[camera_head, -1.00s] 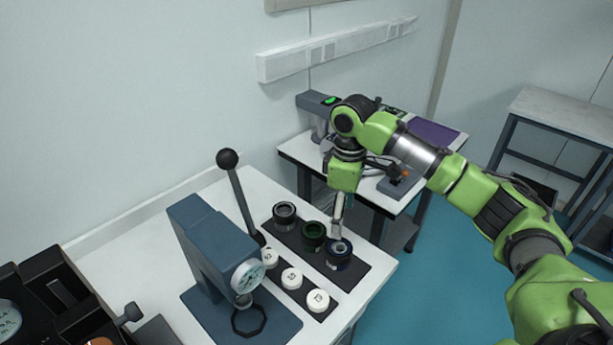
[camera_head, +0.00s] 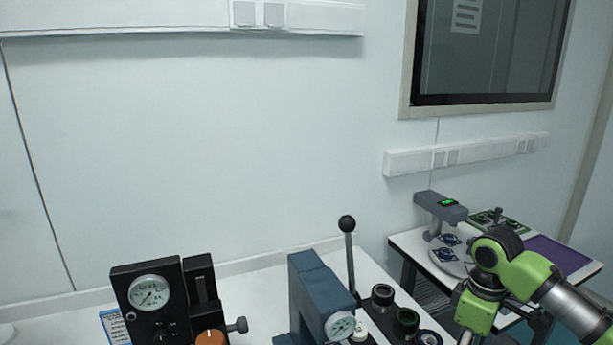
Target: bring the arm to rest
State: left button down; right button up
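My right arm, green with a metal link, comes in at the lower right. Its wrist (camera_head: 478,305) hangs over the right end of the white table, beside the dark cylinders. The fingers of its gripper are below the picture edge, so I cannot see whether they are open or shut. My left arm and gripper are not in view.
A blue-grey lever press (camera_head: 318,290) with a dial stands on the white table (camera_head: 262,288). Black cylinders (camera_head: 382,296) stand right of it. A black gauge box (camera_head: 150,297) is at left. A side table holds a scanner-like device (camera_head: 440,208) and a purple mat (camera_head: 556,254).

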jog(key=s+a+f+m+t+y, duration=0.2)
jog(key=s+a+f+t, duration=0.1)
jog(key=s+a+f, duration=1.4)
jog(key=s+d+m+h, duration=0.2)
jog(key=s+d+m, duration=0.3)
jog(key=s, duration=0.5)
notch_tip(320, 180, down, 28)
jog(key=s+b, duration=0.2)
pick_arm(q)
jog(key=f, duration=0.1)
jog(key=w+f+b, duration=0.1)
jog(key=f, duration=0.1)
pick_arm(e)
jog(key=s+d+f+g, duration=0.1)
jog(key=s+d+f, duration=0.1)
jog(key=s+f, duration=0.6)
jog(key=s+d+f, duration=0.1)
jog(key=s+f, duration=0.8)
jog(key=shift+s+d+g, duration=0.15)
jog(key=shift+d+g, duration=0.2)
jog(key=shift+g, duration=0.05)
